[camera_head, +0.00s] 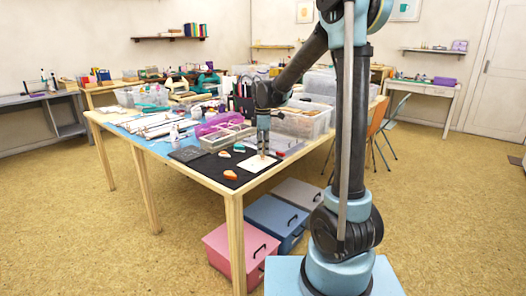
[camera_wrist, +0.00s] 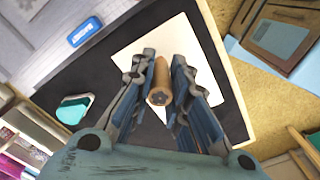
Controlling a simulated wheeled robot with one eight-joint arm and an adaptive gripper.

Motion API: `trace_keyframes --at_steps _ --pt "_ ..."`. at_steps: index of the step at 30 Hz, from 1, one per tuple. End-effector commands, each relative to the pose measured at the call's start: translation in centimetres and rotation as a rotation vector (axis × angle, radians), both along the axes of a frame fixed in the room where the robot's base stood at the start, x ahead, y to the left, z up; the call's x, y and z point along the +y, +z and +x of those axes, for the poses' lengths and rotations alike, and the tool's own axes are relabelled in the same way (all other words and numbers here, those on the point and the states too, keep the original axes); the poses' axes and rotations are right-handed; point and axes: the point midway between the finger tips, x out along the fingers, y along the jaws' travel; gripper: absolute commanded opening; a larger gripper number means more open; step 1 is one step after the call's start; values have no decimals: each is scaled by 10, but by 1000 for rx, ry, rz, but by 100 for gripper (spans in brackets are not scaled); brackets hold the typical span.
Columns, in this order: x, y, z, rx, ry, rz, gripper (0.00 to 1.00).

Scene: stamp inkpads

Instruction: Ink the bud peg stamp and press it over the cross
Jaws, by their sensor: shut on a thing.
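My gripper (camera_wrist: 163,75) is shut on a wooden peg stamp (camera_wrist: 158,90), which stands between its two fingers in the wrist view. The peg's near end carries a small dark flower-like mark. A white sheet (camera_wrist: 190,40) lies on the black mat (camera_wrist: 108,68) beneath the gripper. In the head view my gripper (camera_head: 263,152) points down over the white sheet (camera_head: 251,166). Whether the stamp touches the sheet cannot be told. No cross shows; the fingers and stamp cover part of the sheet. A teal pad (camera_wrist: 74,108) lies on the mat beside the sheet.
An orange object (camera_head: 230,176) lies near the mat's front edge. A blue labelled block (camera_wrist: 86,31) lies off the sheet. A sectioned tray (camera_head: 228,137) and clear bins (camera_head: 302,122) crowd the table behind. Drawer boxes (camera_head: 236,248) stand on the floor under the table.

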Motion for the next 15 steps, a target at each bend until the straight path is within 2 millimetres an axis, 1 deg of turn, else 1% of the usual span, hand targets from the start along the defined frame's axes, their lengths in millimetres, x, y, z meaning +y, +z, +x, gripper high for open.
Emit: trace_keyframes --at_steps 10,15 --pt "0 2 0 0 0 0 0" --pt "0 11 0 0 0 0 0"
